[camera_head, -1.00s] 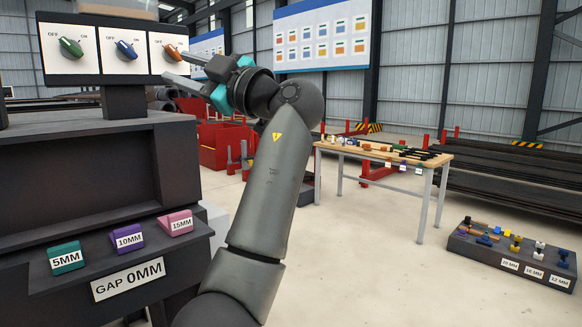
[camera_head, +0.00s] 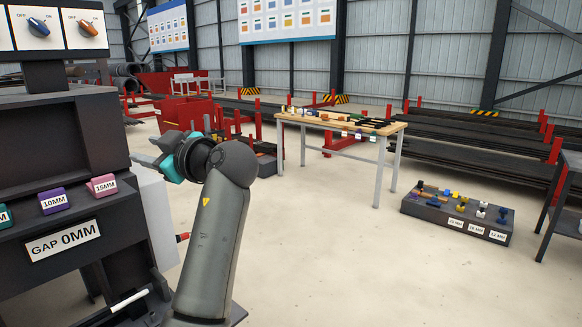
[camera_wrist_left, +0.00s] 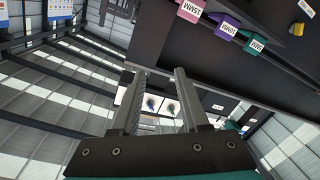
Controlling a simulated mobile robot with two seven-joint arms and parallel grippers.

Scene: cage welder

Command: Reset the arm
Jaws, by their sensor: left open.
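My left gripper (camera_head: 140,156) is in front of the dark machine's right side, raised, with its fingers pointing left. It is open and empty. In the left wrist view its two fingers (camera_wrist_left: 158,76) stand apart with nothing between them. The machine's switch panel (camera_head: 62,54) at the top left shows a blue knob (camera_head: 38,27) and an orange knob (camera_head: 88,28). Below are a purple 10MM button (camera_head: 53,201) and a pink 15MM button (camera_head: 102,185), with a teal button cut off at the left edge. The label reads GAP 0MM (camera_head: 64,240). My right gripper is out of view.
A wooden-topped table (camera_head: 390,129) with small parts stands at the back. A dark tray (camera_head: 420,212) of coloured parts lies on the floor at the right. Red bins (camera_head: 187,112) and steel stock stand behind. The floor in the middle is clear.

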